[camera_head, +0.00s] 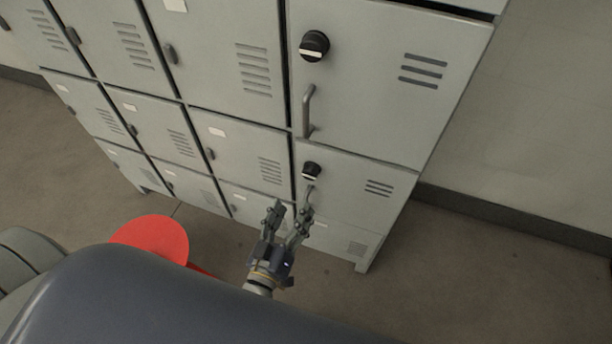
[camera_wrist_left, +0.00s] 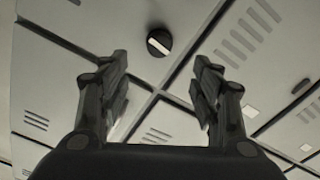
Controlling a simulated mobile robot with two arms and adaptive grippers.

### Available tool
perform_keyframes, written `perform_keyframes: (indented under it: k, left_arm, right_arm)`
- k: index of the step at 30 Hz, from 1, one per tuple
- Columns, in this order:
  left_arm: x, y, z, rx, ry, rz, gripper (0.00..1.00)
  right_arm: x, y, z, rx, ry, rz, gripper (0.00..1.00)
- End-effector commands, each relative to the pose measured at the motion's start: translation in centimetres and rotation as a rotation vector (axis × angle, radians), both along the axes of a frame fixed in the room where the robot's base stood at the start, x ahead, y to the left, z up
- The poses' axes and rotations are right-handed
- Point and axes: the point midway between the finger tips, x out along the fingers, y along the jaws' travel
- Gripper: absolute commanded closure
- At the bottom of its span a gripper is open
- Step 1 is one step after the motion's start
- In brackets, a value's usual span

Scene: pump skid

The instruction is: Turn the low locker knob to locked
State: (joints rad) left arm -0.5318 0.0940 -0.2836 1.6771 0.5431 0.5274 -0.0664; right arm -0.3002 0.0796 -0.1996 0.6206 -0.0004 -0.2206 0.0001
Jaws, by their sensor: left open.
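The low locker knob (camera_head: 311,170) is a round black dial with a pale grip bar, near the upper left corner of a low grey locker door (camera_head: 345,196). Its bar lies roughly level in the head view. My left gripper (camera_head: 290,210) is open and empty, below and slightly left of the knob, fingers pointing up toward the lockers. A small handle (camera_head: 309,194) sits just under the knob, close to the right-hand finger. In the left wrist view, what appears to be the same knob (camera_wrist_left: 159,42) lies beyond and between the open fingertips (camera_wrist_left: 162,65), apart from them.
A larger knob (camera_head: 314,46) and a bar handle (camera_head: 308,110) are on the door above. More grey lockers with vents and small latches extend left. A red round thing (camera_head: 155,238) stands at lower left. The floor (camera_head: 450,270) at right is clear.

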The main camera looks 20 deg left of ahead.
Motion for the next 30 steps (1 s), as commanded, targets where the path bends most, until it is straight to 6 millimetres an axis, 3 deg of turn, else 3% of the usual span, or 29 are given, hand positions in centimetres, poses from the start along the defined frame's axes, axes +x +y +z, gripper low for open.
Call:
perform_keyframes:
  k: [3,9,14,24,30]
  left_arm:
    - [0.1,-0.1,0.1,0.260,0.001,0.002,0.42]
    - [0.3,-0.3,-0.3,0.475,0.000,-0.003,0.42]
    - [1.8,-0.4,-0.3,0.491,-0.003,-0.003,0.42]
    - [8.0,-0.6,-0.3,0.486,-0.002,-0.002,0.42]
    - [10.3,-0.7,-0.4,0.486,-0.001,-0.004,0.42]
  right_arm:
    - [0.0,0.0,1.2,0.000,0.000,0.000,1.00]
    - [0.0,0.0,1.5,0.000,0.000,0.000,1.00]
    - [0.0,0.0,1.6,0.000,0.000,0.000,1.00]
    - [0.0,0.0,2.1,0.000,-0.001,0.000,1.00]
    - [0.0,0.0,2.1,0.000,0.000,0.000,1.00]
